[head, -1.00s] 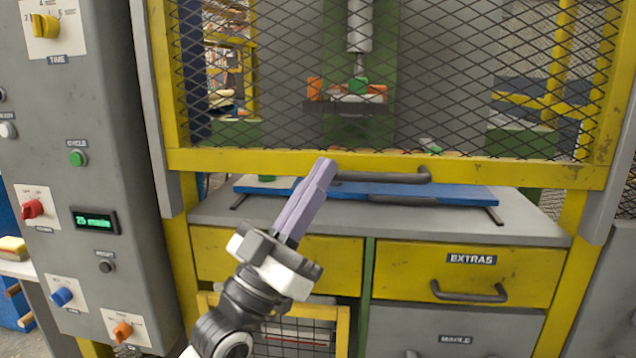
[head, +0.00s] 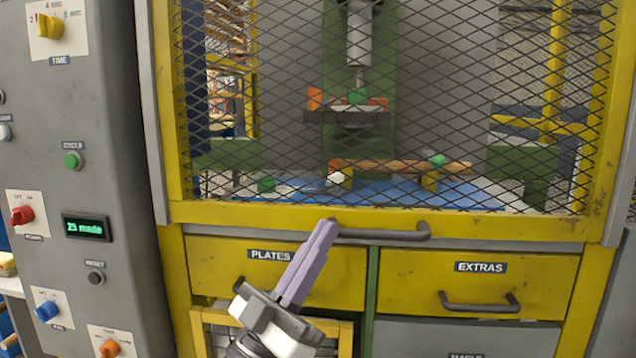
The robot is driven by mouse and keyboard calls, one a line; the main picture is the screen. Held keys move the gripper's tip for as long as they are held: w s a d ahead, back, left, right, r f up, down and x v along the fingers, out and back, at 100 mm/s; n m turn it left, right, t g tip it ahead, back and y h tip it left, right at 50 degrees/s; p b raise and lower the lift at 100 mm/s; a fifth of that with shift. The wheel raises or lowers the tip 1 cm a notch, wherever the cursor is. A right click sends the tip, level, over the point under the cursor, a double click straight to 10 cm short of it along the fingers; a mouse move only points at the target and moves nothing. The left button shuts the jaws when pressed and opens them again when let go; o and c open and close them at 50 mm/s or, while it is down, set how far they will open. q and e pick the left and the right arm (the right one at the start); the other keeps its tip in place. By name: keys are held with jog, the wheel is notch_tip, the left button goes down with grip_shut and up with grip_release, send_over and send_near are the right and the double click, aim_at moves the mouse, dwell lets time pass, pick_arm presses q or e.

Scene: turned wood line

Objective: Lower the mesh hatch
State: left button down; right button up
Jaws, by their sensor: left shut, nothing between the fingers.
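The mesh hatch (head: 480,218) is a yellow-framed black wire screen. Its bottom bar now sits low, just above the drawer fronts, and covers the opening in front of the work surface. A dark handle (head: 385,234) runs along the bottom bar. My left gripper (head: 328,228) is shut and empty, with its lilac fingertips at the left end of the handle; I cannot tell whether they touch it. My right gripper is not in view.
Behind the mesh are a press ram (head: 359,40), a blue plate (head: 390,193) and a wooden piece (head: 400,167) on supports. A grey control panel (head: 85,150) stands at left. Below are the PLATES drawer (head: 215,262) and the EXTRAS drawer (head: 545,285), whose handle sticks out.

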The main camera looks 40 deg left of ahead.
pick_arm(q)
jog(key=shift+w+f, duration=0.15)
jog(key=shift+f, duration=0.05)
